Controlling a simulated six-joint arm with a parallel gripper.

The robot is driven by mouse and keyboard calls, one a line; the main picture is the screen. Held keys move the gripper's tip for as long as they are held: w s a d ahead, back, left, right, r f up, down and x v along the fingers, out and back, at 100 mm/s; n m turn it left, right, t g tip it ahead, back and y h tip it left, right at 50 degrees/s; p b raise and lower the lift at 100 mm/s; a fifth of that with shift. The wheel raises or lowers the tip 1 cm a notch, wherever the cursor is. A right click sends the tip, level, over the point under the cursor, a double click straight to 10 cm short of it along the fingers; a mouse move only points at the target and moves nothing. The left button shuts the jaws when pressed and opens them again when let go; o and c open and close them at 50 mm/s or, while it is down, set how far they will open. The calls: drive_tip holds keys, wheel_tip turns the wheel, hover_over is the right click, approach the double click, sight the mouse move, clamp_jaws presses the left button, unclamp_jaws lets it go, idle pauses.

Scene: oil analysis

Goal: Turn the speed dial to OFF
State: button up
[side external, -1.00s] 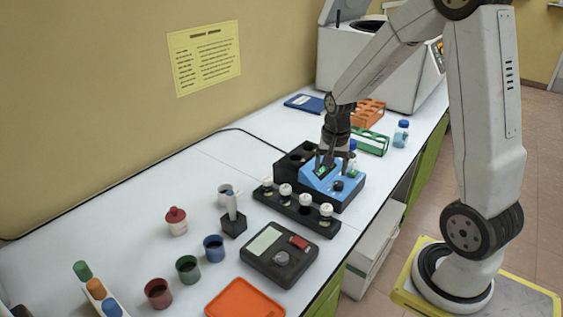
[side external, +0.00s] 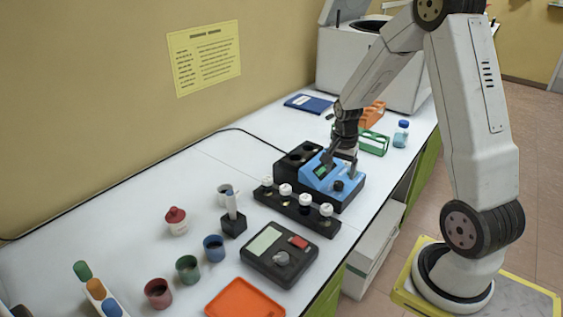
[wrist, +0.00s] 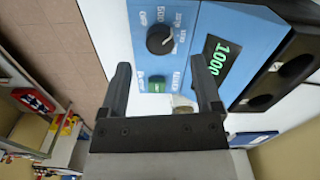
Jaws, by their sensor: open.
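The blue-fronted device (side external: 319,171) with a black body stands on the bench. Its black round speed dial (side external: 339,185) is on the right of the panel. In the wrist view the dial (wrist: 160,39) sits beyond the fingertips, its white pointer line at an angle near a "500" label; other markings are hard to read. The display (wrist: 219,63) shows a green 1000. A green button (wrist: 157,84) shows between the fingers. My gripper (side external: 340,166) is open and empty over the panel, apart from the dial; its fingers also frame the wrist view (wrist: 161,77).
A black rack (side external: 297,208) with several white-capped vials stands just in front of the device. A grey instrument (side external: 279,252) with its own knob is nearer. A green rack (side external: 374,141) and blue-capped bottle (side external: 401,133) stand behind.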

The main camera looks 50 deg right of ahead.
sight(339, 183)
drive_tip(key=shift+f, duration=2.15)
clamp_jaws()
